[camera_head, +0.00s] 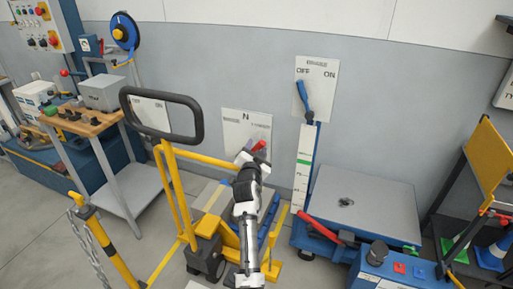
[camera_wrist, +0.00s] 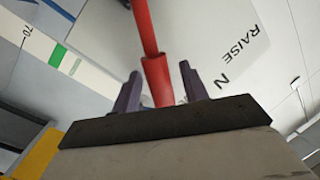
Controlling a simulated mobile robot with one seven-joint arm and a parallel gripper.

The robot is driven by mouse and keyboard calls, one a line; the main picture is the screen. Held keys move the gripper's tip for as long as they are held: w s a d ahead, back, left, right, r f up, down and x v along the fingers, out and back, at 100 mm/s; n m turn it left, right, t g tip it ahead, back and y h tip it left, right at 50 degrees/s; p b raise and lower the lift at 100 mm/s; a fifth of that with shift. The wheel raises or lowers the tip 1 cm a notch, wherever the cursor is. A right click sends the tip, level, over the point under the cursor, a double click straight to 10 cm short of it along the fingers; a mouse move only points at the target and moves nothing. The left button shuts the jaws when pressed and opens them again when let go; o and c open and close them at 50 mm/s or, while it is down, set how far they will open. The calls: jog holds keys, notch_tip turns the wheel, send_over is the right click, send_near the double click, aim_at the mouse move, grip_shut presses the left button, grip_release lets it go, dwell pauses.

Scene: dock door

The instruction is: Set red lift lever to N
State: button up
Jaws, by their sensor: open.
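The red lift lever (camera_head: 259,146) is on a white wall plate (camera_head: 233,122) marked N at its top, and it leans to the right of the N, toward a small label too small to read. My gripper (camera_head: 251,157) is at the lever and partly hides it and the lower plate. In the wrist view the red lever (camera_wrist: 150,45) runs down from the top, and its thicker grip end lies between the two open fingers of my gripper (camera_wrist: 160,90). I cannot tell whether either finger touches it. RAISE and N show on the plate (camera_wrist: 205,30) to the right.
A yellow pallet truck with a black loop handle (camera_head: 161,95) stands just left of my arm. A blue lever (camera_head: 301,95) on an OFF/ON plate and a platform scale (camera_head: 365,200) are to the right. A workbench (camera_head: 80,122) is at left.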

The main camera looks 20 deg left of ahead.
jog(key=shift+w, duration=0.1)
grip_shut()
dwell(0.3)
